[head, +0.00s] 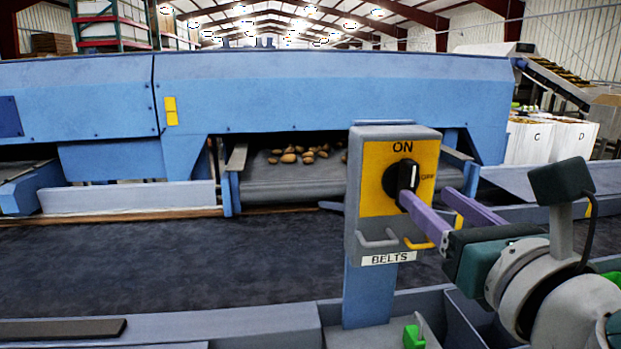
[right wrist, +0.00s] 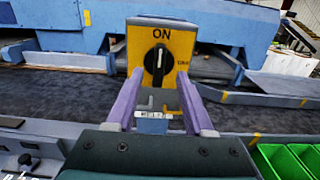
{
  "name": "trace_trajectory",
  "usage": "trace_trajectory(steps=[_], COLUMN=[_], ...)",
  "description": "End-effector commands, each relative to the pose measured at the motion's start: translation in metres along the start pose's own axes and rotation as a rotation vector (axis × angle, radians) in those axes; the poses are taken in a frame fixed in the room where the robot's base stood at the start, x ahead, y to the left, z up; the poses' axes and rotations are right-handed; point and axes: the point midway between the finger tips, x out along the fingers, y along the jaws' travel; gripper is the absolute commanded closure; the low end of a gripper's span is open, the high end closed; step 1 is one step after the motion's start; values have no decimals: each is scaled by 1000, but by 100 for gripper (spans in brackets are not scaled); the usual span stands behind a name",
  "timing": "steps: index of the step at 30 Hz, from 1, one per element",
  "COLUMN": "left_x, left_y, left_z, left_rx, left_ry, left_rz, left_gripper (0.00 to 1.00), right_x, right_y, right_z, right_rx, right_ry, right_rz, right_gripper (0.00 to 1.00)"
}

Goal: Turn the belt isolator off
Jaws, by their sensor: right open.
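The belt isolator is a grey box (head: 360,145) with a yellow face, marked ON at the top and OFF at the right, with a BELTS label below. Its black rotary knob (head: 396,180) also shows in the right wrist view (right wrist: 157,66), its white mark upright towards ON. My right gripper (head: 428,197) is open in front of the face. In the right wrist view its purple fingers (right wrist: 160,74) stand either side of the knob, tips near its lower half. I cannot tell whether they touch it. One finger partly covers the knob in the head view. My left gripper is not in view.
Two hasp-like loops (head: 378,239), grey and yellow, stick out below the knob. A blue post (head: 368,295) carries the box. A dark belt (head: 150,265) runs behind it. Potatoes (head: 290,157) lie on a conveyor under the blue machine (head: 330,90). Green bins (right wrist: 285,160) are at lower right.

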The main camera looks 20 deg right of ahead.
Motion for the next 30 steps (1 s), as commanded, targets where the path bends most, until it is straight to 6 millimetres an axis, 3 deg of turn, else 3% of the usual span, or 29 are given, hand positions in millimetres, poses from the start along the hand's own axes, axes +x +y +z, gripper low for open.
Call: trace_trajectory(steps=[3,9,19,30], left_x=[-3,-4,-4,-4], left_y=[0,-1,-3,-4], left_z=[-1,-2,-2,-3], left_rx=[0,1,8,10], left_ry=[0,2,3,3], left_rz=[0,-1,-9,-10], left_gripper=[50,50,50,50], right_x=[22,42,45,44], right_y=[0,0,0,0], right_z=[2,0,-1,-1], right_rx=[1,2,3,2], right_ry=[-1,1,3,3], right_rz=[-2,-1,0,-1], right_gripper=[48,48,49,90])
